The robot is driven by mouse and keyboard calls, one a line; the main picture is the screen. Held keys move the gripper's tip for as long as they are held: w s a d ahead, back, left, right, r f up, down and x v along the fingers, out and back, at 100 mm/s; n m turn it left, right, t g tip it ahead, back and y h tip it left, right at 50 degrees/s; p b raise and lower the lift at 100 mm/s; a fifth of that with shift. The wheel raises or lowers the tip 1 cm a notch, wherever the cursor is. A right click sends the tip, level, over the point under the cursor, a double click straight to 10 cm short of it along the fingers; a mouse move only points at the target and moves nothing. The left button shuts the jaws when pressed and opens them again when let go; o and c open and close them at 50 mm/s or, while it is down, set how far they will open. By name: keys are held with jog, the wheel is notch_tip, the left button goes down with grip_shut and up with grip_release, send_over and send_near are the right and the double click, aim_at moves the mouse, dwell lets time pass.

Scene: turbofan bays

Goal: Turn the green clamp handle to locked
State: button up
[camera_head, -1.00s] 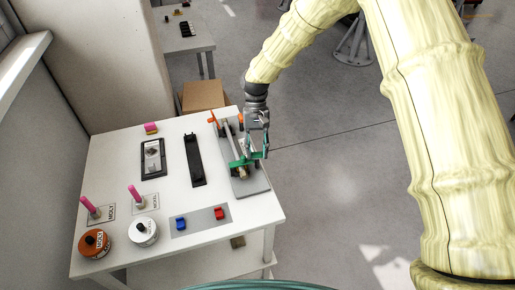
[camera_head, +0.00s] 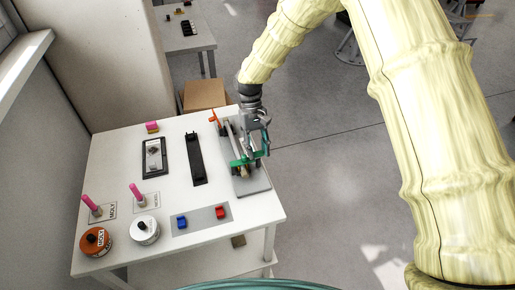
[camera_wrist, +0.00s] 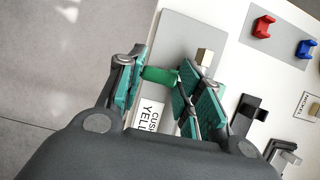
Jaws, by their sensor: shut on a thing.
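The green clamp handle (camera_wrist: 158,75) shows in the wrist view between the two teal fingers of my gripper (camera_wrist: 160,92), which is shut on it. In the head view my gripper (camera_head: 254,150) is at the clamp fixture, a grey plate (camera_head: 255,186) on the right side of the white table. The green part of the clamp (camera_head: 238,162) is partly hidden by my fingers there. A brass hex end (camera_wrist: 205,57) of the rod sticks out beside my fingers. An orange handle (camera_head: 214,116) stands at the far end of the fixture.
A label (camera_wrist: 149,117) lies on the fixture plate. On the white table (camera_head: 125,215), a black holder (camera_head: 195,160) is left of the fixture, and a grey plate with blue (camera_head: 181,222) and red (camera_head: 220,212) blocks is nearer. Two tins stand at the front left.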

jog(key=o, duration=1)
jog(key=shift+s, duration=0.15)
jog(key=shift+v, duration=4)
jog(key=shift+d, duration=0.1)
